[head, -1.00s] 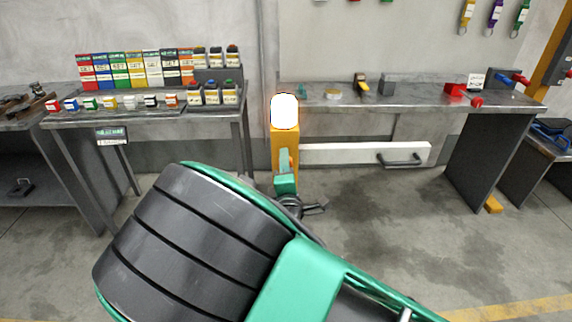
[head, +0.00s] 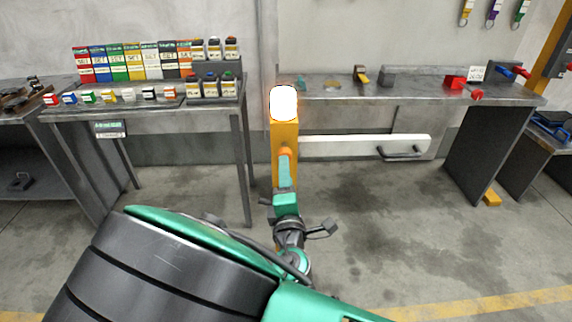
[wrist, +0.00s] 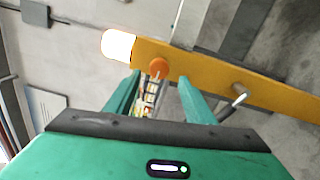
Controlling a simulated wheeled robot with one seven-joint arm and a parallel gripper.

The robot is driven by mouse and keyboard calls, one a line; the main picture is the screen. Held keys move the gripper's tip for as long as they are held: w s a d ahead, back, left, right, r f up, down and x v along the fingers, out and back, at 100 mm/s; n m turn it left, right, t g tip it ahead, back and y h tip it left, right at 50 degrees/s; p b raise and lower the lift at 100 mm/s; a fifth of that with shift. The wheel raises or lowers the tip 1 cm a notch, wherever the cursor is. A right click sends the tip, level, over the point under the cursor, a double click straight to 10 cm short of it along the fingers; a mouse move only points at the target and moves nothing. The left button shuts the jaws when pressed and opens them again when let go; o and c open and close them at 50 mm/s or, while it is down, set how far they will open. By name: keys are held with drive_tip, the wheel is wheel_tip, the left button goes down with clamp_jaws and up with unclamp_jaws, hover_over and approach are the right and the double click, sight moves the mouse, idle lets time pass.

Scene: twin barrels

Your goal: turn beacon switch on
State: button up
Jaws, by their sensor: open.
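The beacon is a brightly glowing white lamp (head: 284,103) on top of an upright orange post (head: 284,134). It also shows lit in the wrist view (wrist: 117,45). A round orange knob (wrist: 158,67) sits on the post's face just below the lamp; in the head view its top (head: 285,152) shows above my gripper. My gripper (wrist: 158,76) is open and empty, its two green fingers pointing at the post with the knob between or just beyond their tips. Contact cannot be told. In the head view my gripper (head: 285,172) covers part of the post.
A small metal lever-like part (wrist: 239,92) stands out farther along the post. A table with coloured boxes (head: 230,120) stands left of the post; a long grey bench (head: 420,92) stands right. A white drawer front (head: 350,145) adjoins the post.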

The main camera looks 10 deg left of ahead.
drive_tip(key=shift+v, duration=1.3)
drive_tip(key=shift+d, duration=0.1)
drive_tip(key=w+d+m+h, duration=0.6)
drive_tip(key=d, duration=0.6)
drive_tip(key=s+d+f+m+g+h, duration=0.1)
drive_tip(key=d+m+g+h, duration=0.4)
drive_tip(key=d, duration=0.9)
drive_tip(key=s+d+f+m+g+h, duration=0.15)
drive_tip(key=d+m+g, duration=0.5)
drive_tip(key=d, duration=0.85)
drive_tip(key=s+d+m+g+y, duration=0.3)
drive_tip(key=s+d+m+g, duration=0.35)
drive_tip(key=s+d, duration=0.4)
drive_tip(key=s+r+m+y, duration=0.2)
drive_tip(key=s+r, duration=0.1)
drive_tip(key=s, duration=0.5)
drive_tip(key=s+r+m+y, duration=0.2)
drive_tip(key=s+r+y, duration=0.1)
drive_tip(key=s, duration=0.5)
drive_tip(key=shift+s+a+r+m, duration=0.3)
drive_tip(key=shift+s+a+r, duration=0.1)
drive_tip(key=shift+r, duration=0.3)
